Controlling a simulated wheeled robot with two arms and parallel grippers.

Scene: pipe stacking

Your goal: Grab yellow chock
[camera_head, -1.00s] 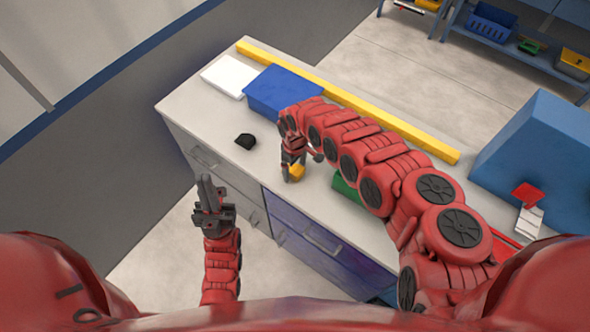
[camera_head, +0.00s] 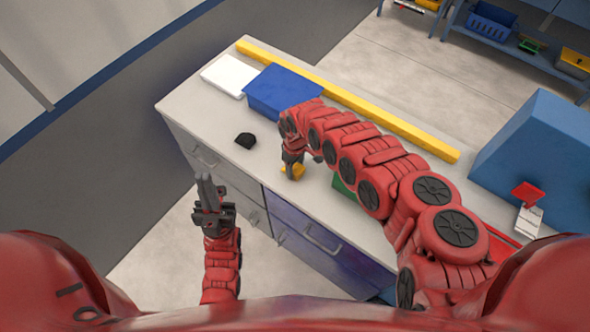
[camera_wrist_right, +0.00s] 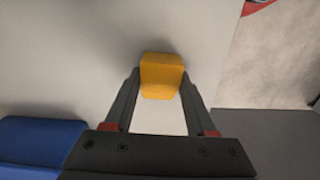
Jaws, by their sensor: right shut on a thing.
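The yellow chock (camera_head: 292,171) is on the grey counter top near its front edge. My right gripper (camera_head: 292,167) reaches down to it from above. In the right wrist view, the yellow chock (camera_wrist_right: 161,76) sits between the two dark fingertips of my right gripper (camera_wrist_right: 161,82), which are shut on its sides. Whether the chock still touches the counter cannot be told. My left gripper (camera_head: 207,190) is in front of the counter, away from the chock, with its fingers pointing up and holding nothing visible. Its finger gap is not clear.
A blue bin (camera_head: 283,90) and a white tray (camera_head: 229,76) stand at the back left of the counter (camera_head: 205,110). A black piece (camera_head: 245,140) lies left of the chock. A green object (camera_head: 341,184) is partly hidden by my right arm. A long yellow bar (camera_head: 350,98) runs along the back edge.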

